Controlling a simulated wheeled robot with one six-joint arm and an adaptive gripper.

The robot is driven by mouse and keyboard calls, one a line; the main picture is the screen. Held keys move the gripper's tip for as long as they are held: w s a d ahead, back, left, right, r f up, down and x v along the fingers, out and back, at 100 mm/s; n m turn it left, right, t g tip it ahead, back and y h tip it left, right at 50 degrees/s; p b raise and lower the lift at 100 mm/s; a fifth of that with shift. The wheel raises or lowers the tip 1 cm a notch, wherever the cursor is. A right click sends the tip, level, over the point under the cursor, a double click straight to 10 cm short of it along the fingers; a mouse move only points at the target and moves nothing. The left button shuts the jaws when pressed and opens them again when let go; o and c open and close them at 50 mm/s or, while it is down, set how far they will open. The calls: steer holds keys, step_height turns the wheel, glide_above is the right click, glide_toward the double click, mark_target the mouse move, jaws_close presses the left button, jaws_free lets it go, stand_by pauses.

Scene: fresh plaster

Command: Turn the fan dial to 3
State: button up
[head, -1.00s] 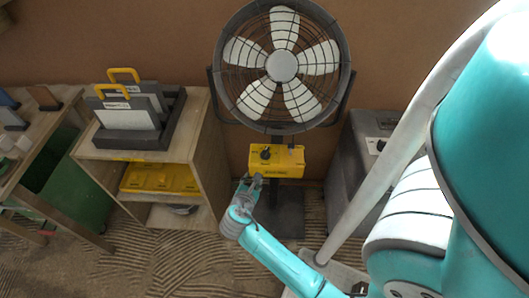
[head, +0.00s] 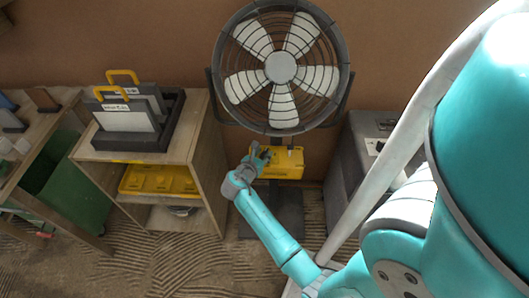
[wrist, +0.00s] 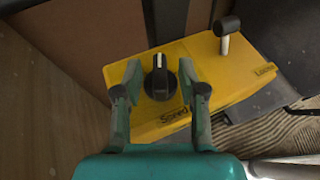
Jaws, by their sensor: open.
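The fan (head: 281,68) stands against the brown wall, with a yellow control box (head: 289,163) on its stand below the cage. In the wrist view the box (wrist: 241,73) carries a black dial (wrist: 159,80) with a pale pointer mark directed toward the top of the picture. The word "Speed" is printed below the dial; its numbers cannot be read. My gripper (wrist: 160,84) is open, with one finger on each side of the dial; contact cannot be told. In the head view my gripper (head: 258,158) is at the box's left part and hides the dial.
A lever with a black knob (wrist: 229,25) stands on the box, right of the dial, beside the word "Lock". A wooden shelf unit (head: 203,142) with a dark tray is to the left. A grey case (head: 350,150) is to the right.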

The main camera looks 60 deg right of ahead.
steer(key=shift+x, duration=0.85)
jaws_close()
steer(key=shift+m+g, duration=0.4)
steer(key=shift+g, duration=0.1)
steer(key=m+g, duration=0.2)
steer(key=g, duration=0.1)
steer(key=shift+w+m+y, duration=0.1)
steer(key=shift+m+y, duration=0.3)
steer(key=m+g+y, duration=0.3)
steer(key=m+g, duration=0.2)
steer(key=shift+f+m+g, duration=0.1)
steer(key=shift+m+g, duration=0.2)
